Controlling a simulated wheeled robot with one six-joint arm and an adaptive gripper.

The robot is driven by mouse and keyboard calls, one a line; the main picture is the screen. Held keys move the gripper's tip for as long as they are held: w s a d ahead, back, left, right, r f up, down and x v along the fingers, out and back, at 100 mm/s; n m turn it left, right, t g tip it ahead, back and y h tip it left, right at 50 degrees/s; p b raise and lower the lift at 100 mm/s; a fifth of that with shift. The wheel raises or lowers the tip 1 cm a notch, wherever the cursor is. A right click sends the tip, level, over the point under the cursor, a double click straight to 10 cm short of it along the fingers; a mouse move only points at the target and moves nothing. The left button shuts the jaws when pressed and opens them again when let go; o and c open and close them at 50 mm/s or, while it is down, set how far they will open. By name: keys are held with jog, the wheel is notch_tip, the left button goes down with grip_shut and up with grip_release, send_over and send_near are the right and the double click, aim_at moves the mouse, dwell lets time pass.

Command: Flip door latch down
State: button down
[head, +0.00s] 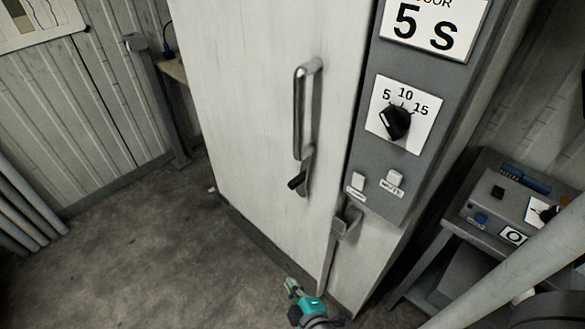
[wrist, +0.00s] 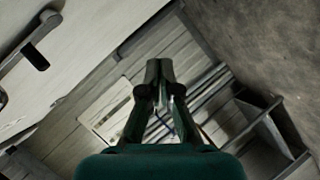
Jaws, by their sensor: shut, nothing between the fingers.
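A pale cabinet door (head: 255,110) fills the middle of the head view. A tall metal pull handle (head: 299,110) is mounted on it. Just below the handle is a small metal latch (head: 305,170) with a black grip (head: 296,183) pointing down and left. My gripper (head: 291,285) is shut and empty, well below the latch and apart from the door hardware. In the wrist view, my gripper (wrist: 158,70) shows closed fingertips. A metal fitting with a dark end (wrist: 36,58) shows at its upper left, on a pale surface.
A grey control panel (head: 365,160) with a dial and two switches stands right of the door. A metal bracket (head: 346,222) sticks out below it. A bench with equipment (head: 505,205) is at the right. Open floor (head: 140,260) lies to the left.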

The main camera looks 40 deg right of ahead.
jog(key=w+d+r+h, duration=0.2)
jog(key=w+d+h, duration=0.1)
jog(key=w, duration=0.4)
jog(key=m+g+h, duration=0.4)
jog(key=g+h, duration=0.2)
jog(key=h, duration=0.4)
send_near(298, 179)
jog(key=w+r, duration=0.4)
jog(key=w, duration=0.2)
jog(key=shift+d, duration=0.25)
jog(key=shift+d, duration=0.1)
jog(key=x, duration=0.9)
jog(key=shift+f, duration=0.15)
jog(key=shift+s+d+f, duration=0.1)
jog(key=shift+s+d, duration=0.1)
jog(key=shift+s, duration=0.7)
jog(key=shift+s+d+f, duration=0.1)
jog(key=shift+s+d, duration=0.1)
jog(key=shift+s, duration=0.7)
jog(key=shift+s+m, duration=0.15)
jog(key=shift+m, duration=0.15)
